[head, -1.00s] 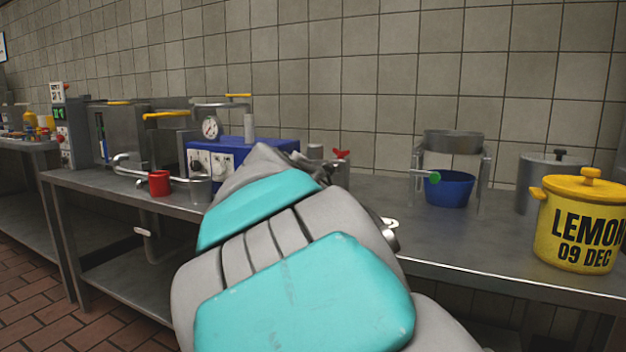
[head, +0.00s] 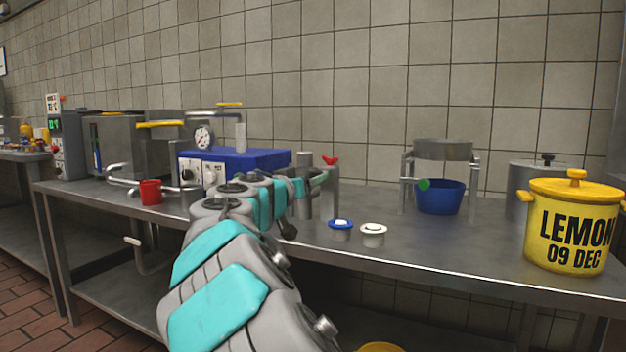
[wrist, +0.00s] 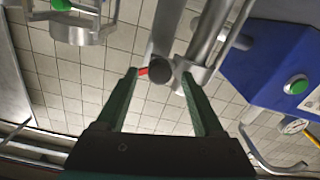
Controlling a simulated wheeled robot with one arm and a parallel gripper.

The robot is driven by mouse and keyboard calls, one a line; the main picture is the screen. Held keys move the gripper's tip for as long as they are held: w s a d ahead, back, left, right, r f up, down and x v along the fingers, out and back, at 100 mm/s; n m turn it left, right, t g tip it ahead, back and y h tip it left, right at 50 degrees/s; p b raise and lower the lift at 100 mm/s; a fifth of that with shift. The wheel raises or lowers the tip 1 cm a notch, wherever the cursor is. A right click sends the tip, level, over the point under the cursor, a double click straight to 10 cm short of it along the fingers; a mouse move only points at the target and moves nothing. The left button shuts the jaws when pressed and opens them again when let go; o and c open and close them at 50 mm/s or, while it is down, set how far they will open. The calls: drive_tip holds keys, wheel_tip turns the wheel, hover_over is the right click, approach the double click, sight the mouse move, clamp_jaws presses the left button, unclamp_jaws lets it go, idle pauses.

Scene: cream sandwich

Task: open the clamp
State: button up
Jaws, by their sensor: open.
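A small red wing-shaped handle (head: 331,160) sits on top of a metal post (head: 330,185) behind my gripper in the head view; it looks like part of the clamp. In the wrist view the red piece (wrist: 143,72) shows beside a dark round end (wrist: 159,65) and metal cylinders (wrist: 205,45). My gripper (wrist: 159,75) is open, with its two green fingers apart on either side of the red piece and dark end. I cannot tell how deep they reach or whether they touch. In the head view my gripper (head: 316,180) is small and partly merges with the posts.
A blue machine (head: 250,160) with a gauge stands to the left. A red cup (head: 150,191) is further left. Two small lidded jars (head: 373,235) stand near the front edge. A metal stand over a blue bowl (head: 440,197) and a yellow LEMON pot (head: 570,230) are right.

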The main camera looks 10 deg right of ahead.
drive_tip(key=shift+x, duration=0.8)
drive_tip(key=shift+c, duration=0.3)
clamp_jaws()
idle(0.6)
